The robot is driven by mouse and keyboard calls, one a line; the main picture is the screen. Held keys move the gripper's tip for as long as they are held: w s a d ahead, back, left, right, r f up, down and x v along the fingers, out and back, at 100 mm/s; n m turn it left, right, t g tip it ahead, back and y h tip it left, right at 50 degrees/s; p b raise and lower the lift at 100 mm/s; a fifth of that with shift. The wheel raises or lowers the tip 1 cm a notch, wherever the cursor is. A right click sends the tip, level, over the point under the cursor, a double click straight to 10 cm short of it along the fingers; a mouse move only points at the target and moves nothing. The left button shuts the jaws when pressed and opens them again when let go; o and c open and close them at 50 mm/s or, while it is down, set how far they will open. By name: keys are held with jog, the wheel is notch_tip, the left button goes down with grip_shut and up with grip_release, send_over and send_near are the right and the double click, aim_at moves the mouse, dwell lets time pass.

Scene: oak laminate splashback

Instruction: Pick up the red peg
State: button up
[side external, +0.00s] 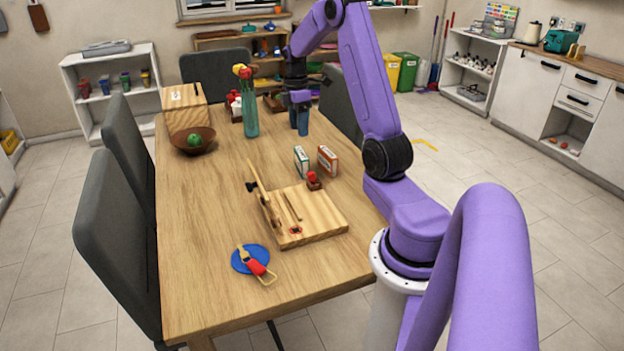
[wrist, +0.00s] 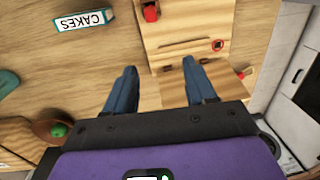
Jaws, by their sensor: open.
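The red peg (side external: 312,176) stands in a small dark brown block on the table, beside the wooden board's far edge. My gripper (side external: 299,122) is above the far part of the table, near the vase and beyond the peg. In the wrist view, my gripper (wrist: 160,68) has its blue fingers spread apart, with only wooden surfaces visible between them.
Two small boxes, one teal (side external: 301,162) and one orange (side external: 327,160), stand just behind the peg. A green vase with flowers (side external: 250,115), a brown bowl (side external: 193,142) and a wooden box (side external: 187,108) are farther back. A blue plate (side external: 241,265) lies in front. The table's left front is clear.

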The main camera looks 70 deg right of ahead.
send_near(312, 172)
jog(key=f, duration=0.5)
jog(key=shift+s+d, duration=0.2)
jog(key=shift+s, duration=0.2)
jog(key=shift+w+a+f, duration=0.1)
jog(key=shift+a+f, duration=0.15)
jog(key=shift+f, duration=1.15)
jog(key=shift+a+f, duration=0.2)
jog(key=shift+f, duration=1.2)
grip_shut()
